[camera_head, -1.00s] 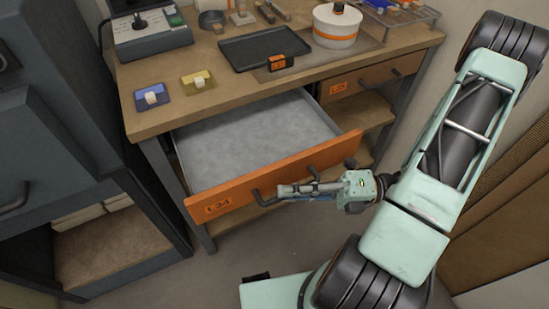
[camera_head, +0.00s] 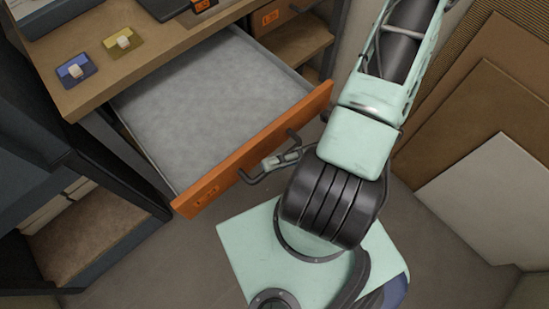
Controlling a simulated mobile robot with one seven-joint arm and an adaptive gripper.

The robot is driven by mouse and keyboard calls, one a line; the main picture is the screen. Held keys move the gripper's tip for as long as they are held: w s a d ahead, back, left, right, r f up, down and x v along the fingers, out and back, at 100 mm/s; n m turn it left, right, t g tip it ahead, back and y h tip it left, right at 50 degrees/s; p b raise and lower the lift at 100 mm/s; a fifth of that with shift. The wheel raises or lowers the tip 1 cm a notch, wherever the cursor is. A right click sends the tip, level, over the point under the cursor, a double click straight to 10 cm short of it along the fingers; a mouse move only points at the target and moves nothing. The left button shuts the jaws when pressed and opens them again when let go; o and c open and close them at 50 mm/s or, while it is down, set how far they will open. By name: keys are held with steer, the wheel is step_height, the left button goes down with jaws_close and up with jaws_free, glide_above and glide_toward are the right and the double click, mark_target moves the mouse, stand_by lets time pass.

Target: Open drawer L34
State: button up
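Drawer L34 (camera_head: 252,146) has an orange front with a label (camera_head: 206,196) at its left end; the label text is blurred now. The drawer stands pulled well out of the workbench, and its grey inside (camera_head: 205,100) looks empty. Its dark bar handle (camera_head: 246,178) is on the outer face of the front. My gripper (camera_head: 272,162) is at the middle of the handle, its fingers overlapping the bar. My arm hides the rest of the gripper. I cannot tell whether the fingers are closed around the bar.
The wooden workbench (camera_head: 85,92) carries a blue item (camera_head: 76,71) and a yellow item (camera_head: 121,43). A smaller drawer (camera_head: 268,18) is shut at right. A dark cabinet with an open shelf (camera_head: 88,236) stands left. Brown and pale panels (camera_head: 490,195) lean at right.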

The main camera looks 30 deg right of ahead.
steer(key=o, duration=0.4)
steer(key=d, duration=0.4)
steer(key=s+d, duration=0.1)
steer(key=d, duration=0.3)
steer(key=d+f, duration=0.1)
steer(key=d, duration=0.3)
steer(key=shift+s, duration=0.15)
